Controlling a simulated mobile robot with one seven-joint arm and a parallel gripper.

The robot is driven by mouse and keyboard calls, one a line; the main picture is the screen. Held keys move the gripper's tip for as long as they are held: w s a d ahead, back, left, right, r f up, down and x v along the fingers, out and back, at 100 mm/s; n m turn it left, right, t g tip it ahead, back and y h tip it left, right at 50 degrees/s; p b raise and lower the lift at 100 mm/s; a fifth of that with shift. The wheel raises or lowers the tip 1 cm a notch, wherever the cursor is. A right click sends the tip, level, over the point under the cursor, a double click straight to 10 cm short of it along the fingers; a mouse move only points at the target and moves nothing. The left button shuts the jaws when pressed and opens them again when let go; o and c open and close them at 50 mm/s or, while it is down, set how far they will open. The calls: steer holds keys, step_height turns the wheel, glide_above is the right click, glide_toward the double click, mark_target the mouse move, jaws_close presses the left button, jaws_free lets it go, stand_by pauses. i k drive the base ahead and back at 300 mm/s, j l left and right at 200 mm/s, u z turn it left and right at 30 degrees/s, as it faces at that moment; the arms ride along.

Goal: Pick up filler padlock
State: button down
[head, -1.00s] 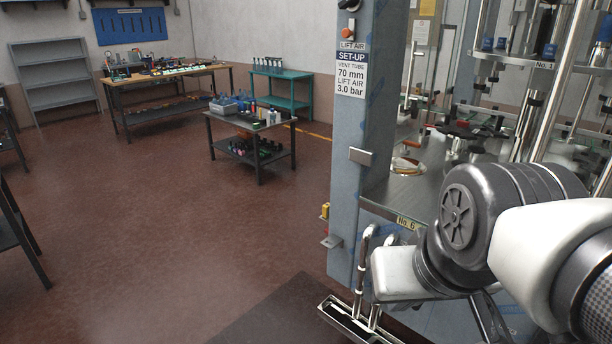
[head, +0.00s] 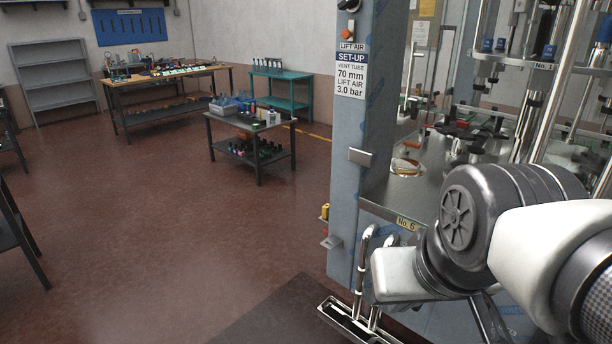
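A small yellow object (head: 325,211), perhaps the padlock, sits at the left side of the grey-blue post of the filler (head: 345,190), just above a small metal bracket. It is too small to make out a shackle or keyhole. My arm reaches in from the right edge, in front of the filler, to the right of the yellow object and apart from it. I cannot make out my gripper or its fingers in this view. Parts of the filler behind my arm are hidden.
A bent metal tube pair (head: 366,265) stands low in front of the filler, beside my arm. A small dark table with bottles (head: 250,120), a wooden workbench (head: 160,75) and a green table (head: 283,76) stand at the back. The red-brown floor (head: 180,230) is clear at left and centre.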

mark_target(326, 208)
steer(key=z, duration=0.55)
steer(key=i+j+z, duration=0.15)
steer(key=z, duration=0.15)
steer(key=i+j+z, duration=0.1)
steer(key=j+z, duration=0.55)
steer(key=i+j+z, duration=0.2)
steer(key=j, duration=0.4)
steer(key=j+z, duration=0.2)
steer(key=j, duration=0.35)
steer(key=j+z, duration=0.1)
steer(key=j, duration=2.2)
